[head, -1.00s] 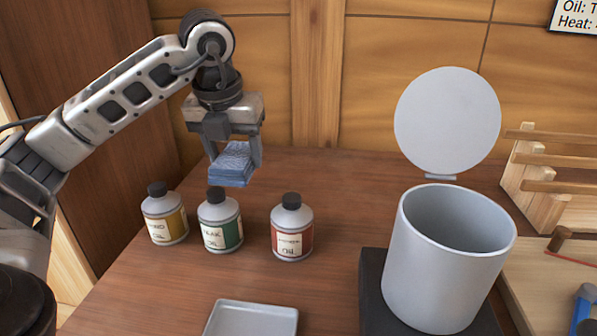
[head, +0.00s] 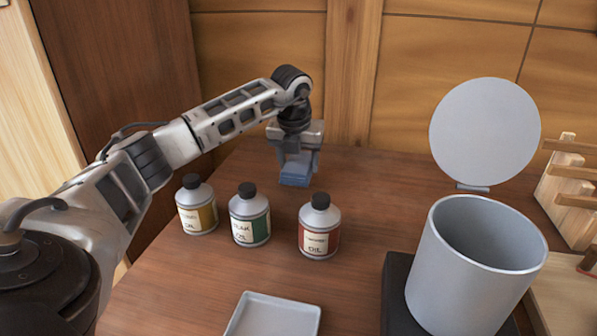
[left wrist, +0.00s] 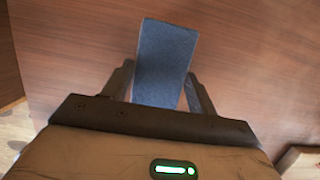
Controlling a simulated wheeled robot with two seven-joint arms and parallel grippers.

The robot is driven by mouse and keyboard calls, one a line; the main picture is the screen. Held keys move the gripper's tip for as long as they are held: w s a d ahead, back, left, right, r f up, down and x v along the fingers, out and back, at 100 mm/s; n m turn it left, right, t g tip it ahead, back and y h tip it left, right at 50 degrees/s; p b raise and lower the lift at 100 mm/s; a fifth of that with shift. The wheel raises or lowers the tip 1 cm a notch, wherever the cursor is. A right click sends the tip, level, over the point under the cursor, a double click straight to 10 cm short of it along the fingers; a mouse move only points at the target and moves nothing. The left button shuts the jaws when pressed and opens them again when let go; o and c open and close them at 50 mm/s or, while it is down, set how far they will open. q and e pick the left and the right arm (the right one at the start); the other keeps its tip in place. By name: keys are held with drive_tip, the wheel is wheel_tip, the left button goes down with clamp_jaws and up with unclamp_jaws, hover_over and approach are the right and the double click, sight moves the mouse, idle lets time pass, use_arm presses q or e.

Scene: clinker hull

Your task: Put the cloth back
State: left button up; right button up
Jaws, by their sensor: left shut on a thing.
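The blue folded cloth (head: 296,173) is between the fingers of my left gripper (head: 297,168), which is shut on it. The gripper points down at the back of the table, behind the bottles. The cloth is low, at or just above the wood; I cannot tell whether it touches. In the left wrist view the cloth (left wrist: 166,62) sticks out between the two fingers (left wrist: 160,88) over the brown tabletop. My right gripper is not in view.
Three oil bottles, yellow-labelled (head: 197,210), green-labelled (head: 249,220) and red-labelled (head: 319,230), stand in front of the cloth. A grey tray (head: 258,327) lies at the front. A grey pot (head: 462,275) with raised lid (head: 485,132) stands right, near a wooden rack (head: 570,195).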

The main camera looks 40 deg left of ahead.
sight(297, 164)
use_arm(q)
drive_tip(key=shift+f, duration=1.65)
drive_tip(key=shift+f, duration=0.15)
drive_tip(key=o, duration=0.9)
drive_tip(key=v, duration=1.2)
drive_tip(key=shift+w+a+r, duration=0.1)
drive_tip(key=shift+r, duration=0.15)
drive_tip(key=shift+p, duration=0.35)
